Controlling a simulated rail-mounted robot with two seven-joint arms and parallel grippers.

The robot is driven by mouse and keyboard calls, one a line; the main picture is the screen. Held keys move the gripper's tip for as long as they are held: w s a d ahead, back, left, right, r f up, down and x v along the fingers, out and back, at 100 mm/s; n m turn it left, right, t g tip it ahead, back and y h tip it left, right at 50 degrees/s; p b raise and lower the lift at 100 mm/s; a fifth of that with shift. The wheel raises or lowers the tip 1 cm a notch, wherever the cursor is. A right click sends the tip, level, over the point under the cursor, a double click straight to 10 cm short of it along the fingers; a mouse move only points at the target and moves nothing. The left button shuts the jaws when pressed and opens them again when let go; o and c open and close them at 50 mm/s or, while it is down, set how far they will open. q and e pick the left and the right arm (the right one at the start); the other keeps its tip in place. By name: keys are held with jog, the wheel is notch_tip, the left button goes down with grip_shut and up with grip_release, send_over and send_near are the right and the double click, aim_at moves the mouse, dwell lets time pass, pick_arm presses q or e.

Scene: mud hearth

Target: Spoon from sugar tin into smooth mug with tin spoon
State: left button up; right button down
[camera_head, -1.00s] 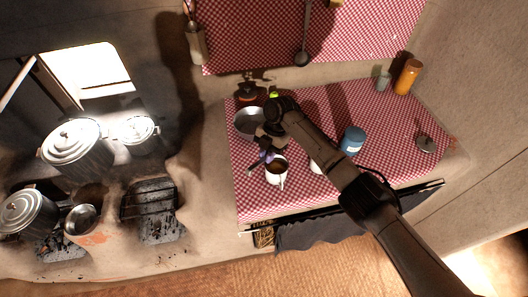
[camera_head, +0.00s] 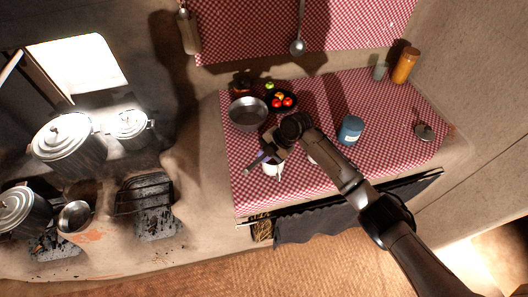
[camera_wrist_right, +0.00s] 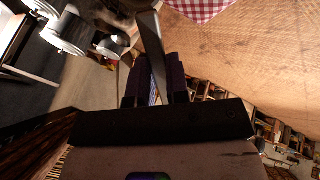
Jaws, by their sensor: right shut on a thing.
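My right gripper (camera_head: 262,160) hangs over the near left part of the checked counter. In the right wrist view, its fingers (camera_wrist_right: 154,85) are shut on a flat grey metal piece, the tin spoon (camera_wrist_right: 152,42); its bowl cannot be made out. A white mug (camera_head: 272,170) stands just below the gripper, its top mostly hidden by it. Another pale vessel (camera_head: 312,160) is almost wholly hidden behind my right forearm. A blue tin (camera_head: 350,131) stands right of my arm; I cannot tell whether it is the sugar tin. My left gripper is not in view.
A metal pan (camera_head: 247,114) and a dark bowl of red fruit (camera_head: 281,101) stand behind the gripper. An orange jar (camera_head: 405,65) is at the back right, a small lidded thing (camera_head: 424,131) at the right. Pots and the hearth (camera_head: 148,200) lie left.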

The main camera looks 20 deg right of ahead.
jog(key=t+y+b, duration=0.1)
jog(key=t+b, duration=0.2)
jog(key=b, duration=0.1)
jog(key=f+m+t+y+b, duration=0.1)
jog(key=t+y+b, duration=0.1)
jog(key=b, duration=0.3)
jog(key=s+m+t+y+b, duration=0.1)
jog(key=t+b, duration=0.3)
jog(key=b, duration=0.1)
jog(key=shift+d+f+t, duration=0.15)
jog(key=shift+d+t, duration=0.05)
jog(key=shift+t, duration=0.1)
dwell(1.0)
dwell(0.5)
jog(key=shift+r+p, duration=1.4)
jog(key=shift+r, duration=1.15)
